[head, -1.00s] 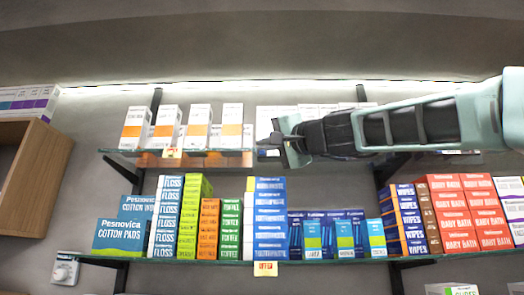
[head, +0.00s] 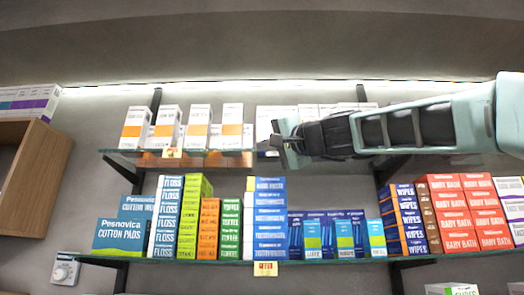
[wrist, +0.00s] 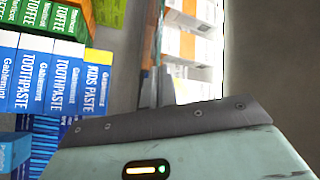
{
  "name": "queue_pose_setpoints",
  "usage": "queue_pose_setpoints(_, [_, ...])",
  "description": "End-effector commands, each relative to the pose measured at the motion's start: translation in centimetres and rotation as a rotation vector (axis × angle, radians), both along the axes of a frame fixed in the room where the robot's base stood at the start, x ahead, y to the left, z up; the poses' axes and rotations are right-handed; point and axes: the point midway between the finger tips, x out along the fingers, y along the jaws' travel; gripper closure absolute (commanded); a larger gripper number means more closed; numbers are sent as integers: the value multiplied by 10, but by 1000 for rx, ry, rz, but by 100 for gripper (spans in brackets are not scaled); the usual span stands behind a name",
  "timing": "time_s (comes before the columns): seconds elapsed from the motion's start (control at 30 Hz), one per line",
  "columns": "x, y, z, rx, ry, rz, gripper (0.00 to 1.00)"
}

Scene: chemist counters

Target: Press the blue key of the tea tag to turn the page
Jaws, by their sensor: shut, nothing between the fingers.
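Two small pale tags with red-orange print show in the head view. One tag (head: 171,152) is on the upper glass shelf's front edge, and the other tag (head: 265,268) is on the lower shelf's edge. Their print is too small to tell which is for tea, and I cannot make out a blue key. My gripper (head: 270,144) is shut and empty in front of the upper shelf, right of the upper tag and well above the lower one. It appears apart from both. The wrist view shows my gripper's housing low in the picture, but no tag that I can make out.
The upper shelf (head: 128,152) holds white-and-orange boxes (head: 199,127). Below my gripper stand blue toothpaste boxes (head: 270,218), also in the wrist view (wrist: 62,82), and green toffee boxes (head: 230,230). Red boxes (head: 465,215) stand right. A wooden cabinet (head: 40,190) is at left.

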Motion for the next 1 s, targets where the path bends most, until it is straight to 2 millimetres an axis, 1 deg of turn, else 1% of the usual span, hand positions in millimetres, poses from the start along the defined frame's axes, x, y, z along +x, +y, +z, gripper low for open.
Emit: queue_pose_setpoints(1.0, [9,-1,0,0,-1,-1,100])
